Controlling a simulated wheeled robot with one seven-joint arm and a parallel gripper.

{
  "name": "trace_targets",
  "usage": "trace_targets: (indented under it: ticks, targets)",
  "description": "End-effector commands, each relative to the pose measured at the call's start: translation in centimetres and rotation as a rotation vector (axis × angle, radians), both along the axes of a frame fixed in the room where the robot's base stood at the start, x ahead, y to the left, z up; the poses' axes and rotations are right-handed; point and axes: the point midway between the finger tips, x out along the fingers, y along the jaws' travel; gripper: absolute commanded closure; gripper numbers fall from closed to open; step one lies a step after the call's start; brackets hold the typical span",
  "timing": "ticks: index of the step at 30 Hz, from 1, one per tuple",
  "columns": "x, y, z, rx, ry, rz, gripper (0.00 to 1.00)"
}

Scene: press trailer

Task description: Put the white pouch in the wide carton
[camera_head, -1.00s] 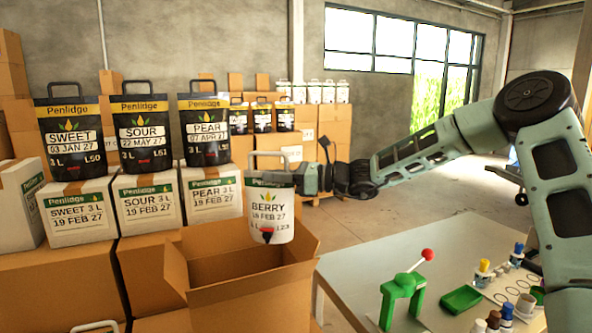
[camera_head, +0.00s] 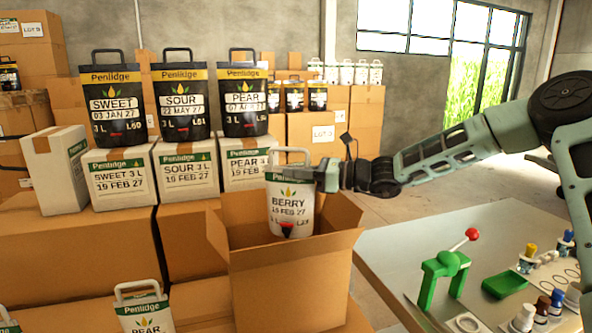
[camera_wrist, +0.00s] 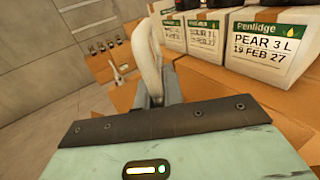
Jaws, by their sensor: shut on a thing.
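The white pouch (camera_head: 290,205), labelled BERRY with a dark tap low on its front, hangs upright by its white loop handle. My gripper (camera_head: 312,174) is shut on it near the handle. The pouch's lower part is within the open mouth of the wide carton (camera_head: 290,285), and the near flap stands below it. Whether the pouch touches the carton bottom is hidden. In the wrist view the white handle (camera_wrist: 148,60) rises from between my fingers; the pouch body is hidden there.
Black pouches (camera_head: 180,102) stand on white cartons (camera_head: 185,172) behind and left. Another white pouch (camera_head: 145,312) is at the lower left. A table (camera_head: 400,245) on the right holds a green lever press (camera_head: 445,275), a green tray (camera_head: 504,285) and small bottles.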

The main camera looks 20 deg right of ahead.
Motion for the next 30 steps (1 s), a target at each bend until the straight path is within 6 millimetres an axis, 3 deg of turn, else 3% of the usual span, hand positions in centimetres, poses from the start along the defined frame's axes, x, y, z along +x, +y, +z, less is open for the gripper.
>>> trace_targets:
  ticks: [6,16,18,20,30]
  targets:
    - [0.0,0.1,-1.8,0.004,-0.005,0.002,1.00]
    - [0.0,0.1,-1.9,0.004,-0.006,0.002,1.00]
    - [0.0,0.1,-1.9,0.004,-0.006,0.002,0.77]
    - [0.0,0.1,-1.9,0.003,-0.004,0.002,0.65]
    - [-0.2,-0.4,-2.4,-0.002,0.001,-0.001,0.65]
